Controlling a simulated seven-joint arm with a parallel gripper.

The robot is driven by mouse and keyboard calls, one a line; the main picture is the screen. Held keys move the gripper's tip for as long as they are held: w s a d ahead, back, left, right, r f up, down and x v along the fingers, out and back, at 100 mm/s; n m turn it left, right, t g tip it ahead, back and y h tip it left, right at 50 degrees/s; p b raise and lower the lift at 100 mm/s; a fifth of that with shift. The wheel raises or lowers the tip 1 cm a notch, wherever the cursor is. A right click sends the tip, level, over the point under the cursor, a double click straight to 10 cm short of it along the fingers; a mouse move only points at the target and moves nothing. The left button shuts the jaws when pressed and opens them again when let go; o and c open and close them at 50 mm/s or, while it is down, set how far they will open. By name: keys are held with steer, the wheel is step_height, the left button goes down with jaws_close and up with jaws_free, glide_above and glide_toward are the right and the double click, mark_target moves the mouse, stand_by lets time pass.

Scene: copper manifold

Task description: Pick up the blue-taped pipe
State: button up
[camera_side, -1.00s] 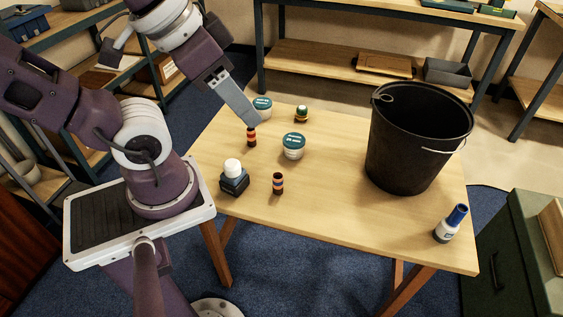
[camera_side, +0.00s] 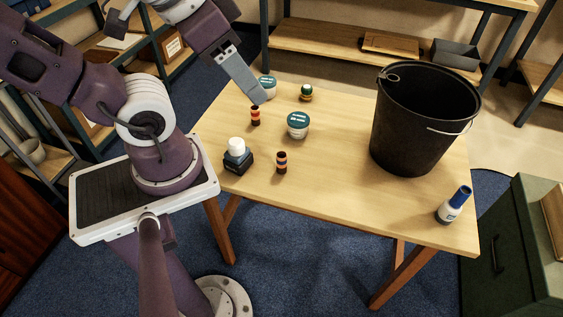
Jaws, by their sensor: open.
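Three short copper pipe pieces stand on the wooden table. The nearest one (camera_side: 281,162) has a dark band that looks blue. A second pipe with a red band (camera_side: 255,116) stands farther back and to the left. A third with a green and yellowish look (camera_side: 306,92) stands near the back edge. My gripper (camera_side: 262,98) points down at the table's back left, just above and behind the red-banded pipe in the picture. It is open and holds nothing visible. It is apart from the blue-banded pipe, which is fully in view.
A large black bucket (camera_side: 412,135) stands at the right. Two teal-lidded tubs (camera_side: 298,125) (camera_side: 268,85) stand near the pipes. A dark bottle with a white cap (camera_side: 238,157) is at the front left, and a blue-capped bottle (camera_side: 453,206) at the front right. The table's middle front is clear.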

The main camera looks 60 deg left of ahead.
steer(key=w+a+f+m+g+y, duration=0.2)
steer(key=w+f+m+g, duration=0.2)
steer(key=w+f, duration=0.15)
steer(key=m+g+y, duration=0.2)
steer(key=m+y, duration=0.5)
steer(key=m, duration=0.1)
glide_toward(279, 155)
step_height(279, 155, up, 5)
steer(key=a+f+m+t+y, duration=0.1)
steer(key=f+m, duration=0.1)
steer(key=f, duration=0.1)
steer(key=a+f+m+t+y, duration=0.1)
steer(key=f+m, duration=0.2)
steer(key=f, duration=0.1)
steer(key=a+f+m+t+y, duration=0.1)
steer(key=f+m+y, duration=0.1)
steer(key=f, duration=0.2)
steer(key=shift+w+f+m, duration=0.1)
steer(key=shift+w+m, duration=0.05)
steer(key=shift+m, duration=0.15)
steer(key=shift+a+f, duration=0.2)
steer(key=shift+f, duration=0.1)
steer(key=x, duration=0.6)
steer(key=shift+s+a+f, duration=0.3)
steer(key=shift+a+f, duration=0.05)
steer(key=shift+f, duration=0.05)
jaws_close()
